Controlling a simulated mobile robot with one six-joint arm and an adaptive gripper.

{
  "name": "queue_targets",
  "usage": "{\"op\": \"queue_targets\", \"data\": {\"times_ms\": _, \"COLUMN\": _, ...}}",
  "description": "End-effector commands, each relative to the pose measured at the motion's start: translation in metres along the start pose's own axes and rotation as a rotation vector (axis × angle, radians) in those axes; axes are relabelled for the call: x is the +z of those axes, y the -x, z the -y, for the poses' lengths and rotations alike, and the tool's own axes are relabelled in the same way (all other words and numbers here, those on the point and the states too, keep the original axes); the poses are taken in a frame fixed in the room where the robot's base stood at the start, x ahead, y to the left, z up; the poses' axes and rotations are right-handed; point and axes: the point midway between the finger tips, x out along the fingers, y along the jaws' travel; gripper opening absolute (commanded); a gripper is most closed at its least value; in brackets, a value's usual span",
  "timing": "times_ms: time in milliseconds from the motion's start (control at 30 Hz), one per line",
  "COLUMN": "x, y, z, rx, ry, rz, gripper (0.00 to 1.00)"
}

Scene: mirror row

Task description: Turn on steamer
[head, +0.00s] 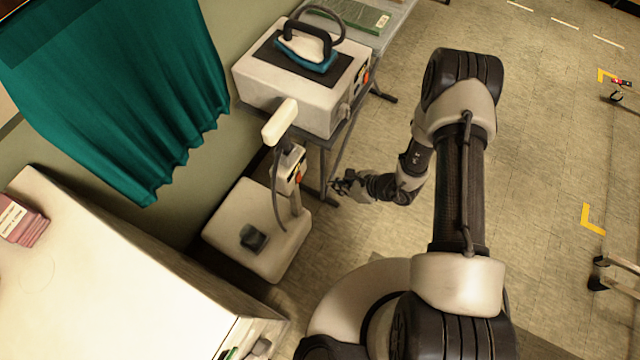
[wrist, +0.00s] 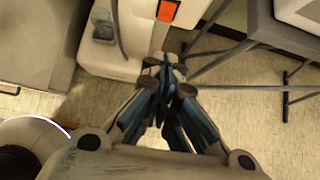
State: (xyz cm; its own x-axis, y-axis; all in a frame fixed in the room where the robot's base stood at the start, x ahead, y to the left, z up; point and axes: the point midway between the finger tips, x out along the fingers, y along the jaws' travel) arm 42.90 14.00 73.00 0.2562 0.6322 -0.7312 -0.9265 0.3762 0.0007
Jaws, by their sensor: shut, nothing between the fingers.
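The steamer is a white unit with a broad base (head: 250,225), an upright post and a white head (head: 280,122) on top. A small control box with an orange-red switch (head: 300,172) sits on its post. In the wrist view the orange switch (wrist: 167,10) is at the top edge, and the white base (wrist: 110,58) is below and left of it. My gripper (head: 336,184) is shut and empty, to the right of the control box and apart from it in the head view. In the wrist view my gripper (wrist: 168,62) points toward the box, below the switch.
A white ironing station (head: 290,95) with a blue-soled iron (head: 308,54) stands on a grey table (head: 385,38) behind the steamer. A large white cabinet (head: 110,270) is at left, under a green curtain (head: 120,90). Open floor (head: 540,140) lies at right.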

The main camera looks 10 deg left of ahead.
Motion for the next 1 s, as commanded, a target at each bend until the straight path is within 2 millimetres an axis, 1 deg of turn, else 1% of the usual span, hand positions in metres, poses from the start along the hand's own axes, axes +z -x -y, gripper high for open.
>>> {"op": "queue_targets", "data": {"times_ms": 33, "x": -0.009, "y": -0.005, "z": 0.001, "rx": -0.001, "ry": -0.001, "rz": 0.003, "gripper": 0.0}}
{"op": "queue_targets", "data": {"times_ms": 100, "x": -0.012, "y": -0.005, "z": 0.001, "rx": -0.001, "ry": -0.001, "rz": 0.007, "gripper": 0.0}}
{"op": "queue_targets", "data": {"times_ms": 367, "x": -0.01, "y": -0.003, "z": 0.001, "rx": -0.001, "ry": 0.001, "rz": 0.008, "gripper": 0.0}}
{"op": "queue_targets", "data": {"times_ms": 467, "x": -0.01, "y": -0.006, "z": 0.0, "rx": 0.0, "ry": 0.001, "rz": 0.007, "gripper": 0.0}}
{"op": "queue_targets", "data": {"times_ms": 533, "x": -0.01, "y": -0.012, "z": 0.0, "rx": 0.001, "ry": 0.002, "rz": 0.007, "gripper": 0.0}}
{"op": "queue_targets", "data": {"times_ms": 667, "x": -0.011, "y": -0.033, "z": -0.001, "rx": 0.003, "ry": 0.005, "rz": 0.007, "gripper": 0.0}}
{"op": "queue_targets", "data": {"times_ms": 900, "x": -0.012, "y": -0.086, "z": -0.001, "rx": 0.003, "ry": 0.004, "rz": 0.006, "gripper": 0.0}}
{"op": "queue_targets", "data": {"times_ms": 1000, "x": -0.011, "y": -0.106, "z": -0.001, "rx": 0.002, "ry": 0.004, "rz": 0.007, "gripper": 0.0}}
